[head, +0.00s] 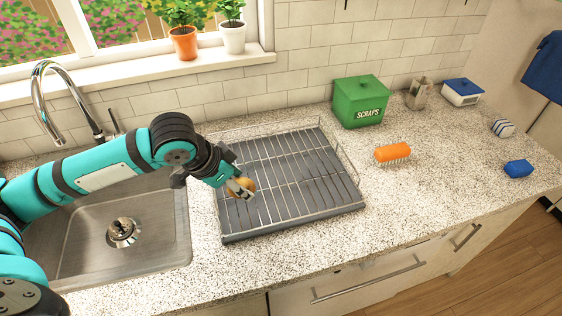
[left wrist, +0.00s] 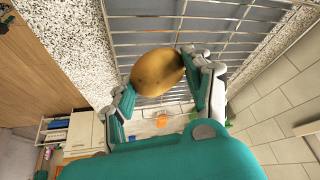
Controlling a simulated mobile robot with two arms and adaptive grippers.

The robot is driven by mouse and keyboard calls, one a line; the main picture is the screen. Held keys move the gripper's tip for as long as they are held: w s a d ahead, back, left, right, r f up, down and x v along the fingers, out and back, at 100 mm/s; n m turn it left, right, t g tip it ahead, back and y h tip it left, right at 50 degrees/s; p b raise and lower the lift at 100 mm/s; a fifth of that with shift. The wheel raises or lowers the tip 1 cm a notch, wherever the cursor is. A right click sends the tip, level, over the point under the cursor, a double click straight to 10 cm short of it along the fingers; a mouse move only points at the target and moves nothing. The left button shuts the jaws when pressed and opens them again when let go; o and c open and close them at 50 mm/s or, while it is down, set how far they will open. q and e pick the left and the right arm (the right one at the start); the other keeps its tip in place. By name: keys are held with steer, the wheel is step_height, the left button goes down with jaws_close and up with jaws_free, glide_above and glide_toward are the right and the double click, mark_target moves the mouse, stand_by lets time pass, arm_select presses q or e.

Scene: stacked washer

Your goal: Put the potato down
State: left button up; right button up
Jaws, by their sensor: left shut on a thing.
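A brown potato (head: 243,184) is held in my left gripper (head: 242,188) over the left part of the dish rack. In the left wrist view the potato (left wrist: 157,72) sits between the two fingers of the left gripper (left wrist: 160,85), with the wire rack behind it. The gap between the potato and the rack is hard to judge. The dish rack (head: 290,180) is a grey tray with wire bars and a low wire rim, and it is otherwise empty. My right gripper does not show.
A steel sink (head: 165,235) with a tap (head: 70,100) is left of the rack. A green scraps bin (head: 361,102), an orange brush (head: 392,152), a blue sponge (head: 518,168) and a blue-lidded box (head: 462,91) stand on the counter to the right.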

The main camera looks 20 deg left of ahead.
arm_select(q)
steer(key=w+d+p, duration=0.1)
steer(key=w, duration=0.2)
steer(key=w+d, duration=0.2)
steer(key=w, duration=0.2)
steer(key=w+d+p, duration=0.1)
steer(key=w, duration=0.2)
steer(key=shift+w+d+f+p, duration=0.15)
steer(key=shift+d+f+p, duration=0.2)
steer(key=shift+f, duration=0.05)
steer(key=shift+w+d+f, duration=0.15)
steer(key=shift+w+d, duration=0.15)
steer(key=shift+w, duration=0.3)
steer(key=shift+f+p, duration=0.3)
step_height(320, 180, down, 2)
steer(key=shift+f+p, duration=0.15)
steer(key=shift+p, duration=0.35)
steer(key=shift+f, duration=0.45)
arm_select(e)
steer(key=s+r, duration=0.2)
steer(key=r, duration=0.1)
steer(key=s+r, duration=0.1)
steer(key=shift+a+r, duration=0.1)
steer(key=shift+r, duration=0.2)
